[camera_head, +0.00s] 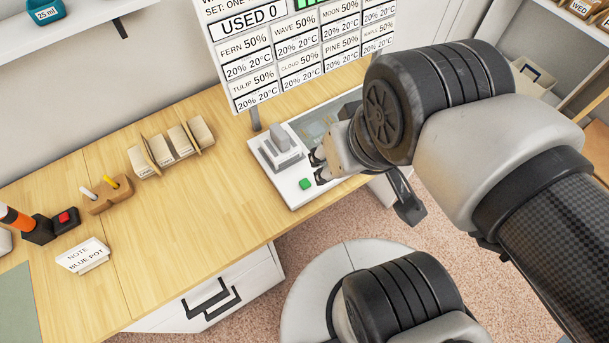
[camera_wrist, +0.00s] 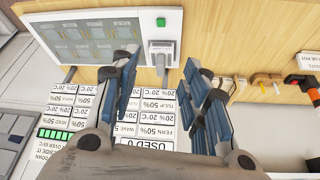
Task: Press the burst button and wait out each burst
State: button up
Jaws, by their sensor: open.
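A small green button (camera_head: 306,183) sits at the front corner of a white panel (camera_head: 298,199) on the wooden bench; it also shows at the top of the wrist view (camera_wrist: 160,22). A grey block-shaped device (camera_head: 281,150) stands behind it on the panel, and in the wrist view (camera_wrist: 163,47) it appears beyond my fingers. My gripper (camera_head: 319,166) is open and empty over the panel, just right of the device and apart from the green button. Its fingers are spread wide in the wrist view (camera_wrist: 158,64). Which button is the burst button is not labelled legibly.
A display board (camera_head: 250,49) behind the panel reads "USED 0", with FERN, WAVE and others at 50%. A red button (camera_head: 64,217) is on a black box at far left. A note card (camera_head: 83,256) and card holder (camera_head: 168,152) stand on the bench. Mid-bench is clear.

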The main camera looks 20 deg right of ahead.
grip_shut()
dwell(1.5)
